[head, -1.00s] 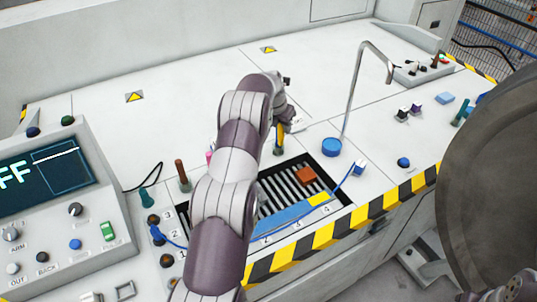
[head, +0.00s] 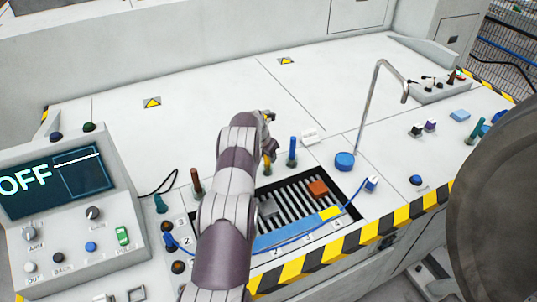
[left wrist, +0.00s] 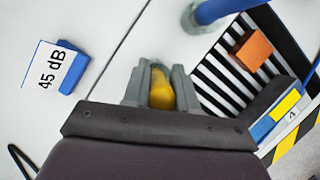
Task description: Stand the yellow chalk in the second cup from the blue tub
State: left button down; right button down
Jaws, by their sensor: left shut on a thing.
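My left gripper (head: 268,148) is shut on the yellow chalk (left wrist: 161,95), left of an upright blue stick (head: 292,150). The chalk also shows as a yellow sliver below the gripper in the head view (head: 267,164). The blue stick stands in a pale cup (left wrist: 194,20), clear of the jaws in the left wrist view. The blue tub (head: 345,161) is right of that stick. My right gripper is out of view.
A brown stick (head: 196,182) and a teal stick (head: 160,203) stand left of my arm. A slatted recess with an orange block (head: 318,188) lies in front. A thin bent metal post (head: 362,110) rises by the tub. A "45 dB" block (left wrist: 60,66) lies behind the sticks.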

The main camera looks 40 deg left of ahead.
pick_arm(q)
jog(key=shift+f, duration=0.2)
jog(key=c, duration=0.9)
grip_release()
jog(key=shift+r, duration=0.5)
jog(key=v, duration=1.1)
jog(key=s+d+r+m+g, duration=0.1)
jog(key=s+d+r+m, duration=0.1)
jog(key=d+m, duration=0.55)
jog(key=s+d+r+m, duration=0.2)
jog(key=s+d+m, duration=0.1)
jog(key=d+m, duration=0.4)
jog(key=s+d+m+g, duration=0.1)
jog(key=s+d+m, duration=0.7)
jog(key=s+m, duration=0.3)
jog(key=s+d+r+m, duration=0.1)
jog(key=s+d+m, duration=0.8)
jog(key=s+m, duration=0.1)
jog(key=shift+s+d+r+m+g+b, duration=0.15)
jog(key=shift+s+d+m+g+b, duration=0.15)
jog(key=shift+s+m+g+b, duration=0.1)
